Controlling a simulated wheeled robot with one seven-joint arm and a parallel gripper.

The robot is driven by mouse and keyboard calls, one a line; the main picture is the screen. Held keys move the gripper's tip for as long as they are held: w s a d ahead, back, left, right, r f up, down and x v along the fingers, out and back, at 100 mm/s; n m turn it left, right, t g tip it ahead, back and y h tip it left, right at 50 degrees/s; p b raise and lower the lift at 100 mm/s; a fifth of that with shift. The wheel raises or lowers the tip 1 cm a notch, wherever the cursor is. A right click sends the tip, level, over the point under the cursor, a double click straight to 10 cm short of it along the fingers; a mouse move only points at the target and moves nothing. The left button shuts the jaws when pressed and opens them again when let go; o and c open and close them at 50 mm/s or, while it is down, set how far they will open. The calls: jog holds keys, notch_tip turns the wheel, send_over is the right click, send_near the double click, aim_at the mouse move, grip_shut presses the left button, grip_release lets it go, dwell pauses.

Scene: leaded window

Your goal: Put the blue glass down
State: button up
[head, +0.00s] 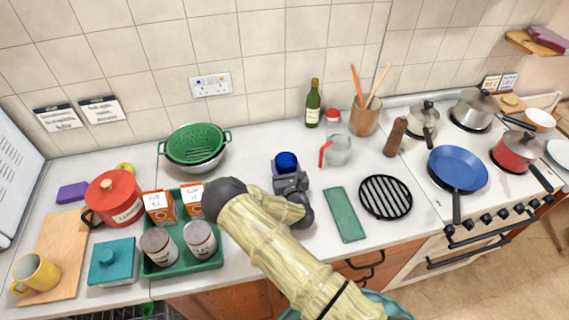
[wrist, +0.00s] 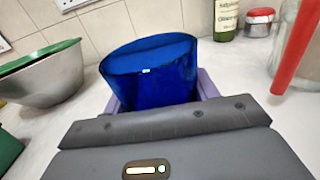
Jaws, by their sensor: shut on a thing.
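The blue glass (head: 286,161) is in my gripper (head: 290,174), over the white counter between the green colander and the measuring jug. In the wrist view the blue glass (wrist: 152,72) stands tilted a little between the two pale purple fingers (wrist: 158,98), which are shut on it. Its base is hidden behind the gripper body, so I cannot tell whether it touches the counter (head: 255,150).
A green colander in a metal bowl (head: 195,147) stands to the left. A measuring jug with a red handle (head: 338,150) and a bottle (head: 312,103) are to the right. Bare counter surrounds the glass.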

jog(key=o, duration=0.8)
jog(key=shift+f, duration=0.1)
jog(key=shift+c, duration=0.2)
jog(key=o, duration=0.4)
jog(key=shift+o, duration=0.2)
jog(key=shift+r, duration=0.25)
jog(key=shift+s+f, duration=0.15)
jog(key=shift+s, duration=0.15)
jog(key=b+v, duration=0.3)
jog(key=v, duration=0.7)
jog(key=shift+s+d, duration=0.1)
jog(key=shift+s+d+b, duration=0.15)
jog(key=shift+s+b, duration=0.15)
jog(key=shift+s, duration=0.3)
